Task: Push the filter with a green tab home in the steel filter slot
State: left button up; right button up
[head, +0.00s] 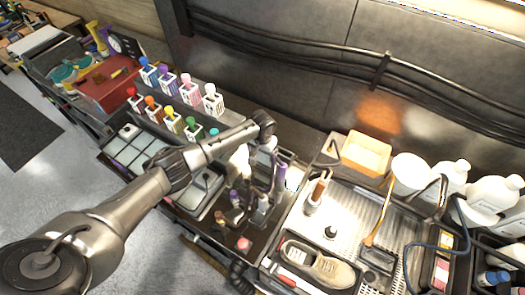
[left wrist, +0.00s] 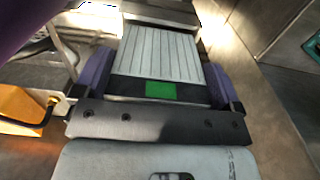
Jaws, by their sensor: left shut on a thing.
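The filter (left wrist: 160,52) is a pale, pleated panel with a dark near edge and a bright green tab (left wrist: 160,90) in its middle. My left gripper (left wrist: 158,70) is shut on it, with a purple finger against each side in the left wrist view. Its far end meets a grey metal part (left wrist: 160,14) at the top of that view, possibly the steel slot. I cannot tell how deep the filter sits. In the head view my left arm reaches to the middle of the bench, and the filter cannot be made out. My right gripper does not show.
An orange bin (head: 365,153) stands at the back right beside several white bottles (head: 494,193). A sneaker (head: 320,265) lies in a tray at the front. Black cables run along the wall.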

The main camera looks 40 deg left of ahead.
aim_at(262, 162)
pick_arm(q)
jog(key=shift+f+b, duration=0.55)
jog(key=shift+f, duration=0.5)
jog(key=shift+f+b, duration=0.4)
jog(key=shift+f, duration=0.3)
jog(key=o, duration=0.6)
notch_tip(262, 162, up, 13)
jog(key=shift+f, duration=0.2)
jog(key=shift+r, duration=0.6)
